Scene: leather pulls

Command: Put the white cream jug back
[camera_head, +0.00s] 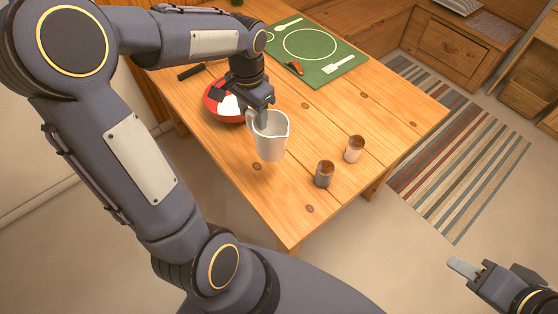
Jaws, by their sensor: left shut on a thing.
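The white cream jug (271,139) is near the middle of the head view, upright, over the near left part of the wooden table. My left gripper (257,112) is shut on the jug at its upper left side. The fingertips are partly hidden by the jug and the gripper body. I cannot tell whether the jug's base touches the table or hangs just above it. My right gripper (464,268) is at the lower right, off the table over the floor. Only part of it shows, and its opening is unclear.
A red and white bowl (222,103) sits behind the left gripper. Two small cups, one grey (324,174) and one brown and white (354,149), stand right of the jug. A green placemat (330,62) lies at the far side. The table's (385,105) right part is clear.

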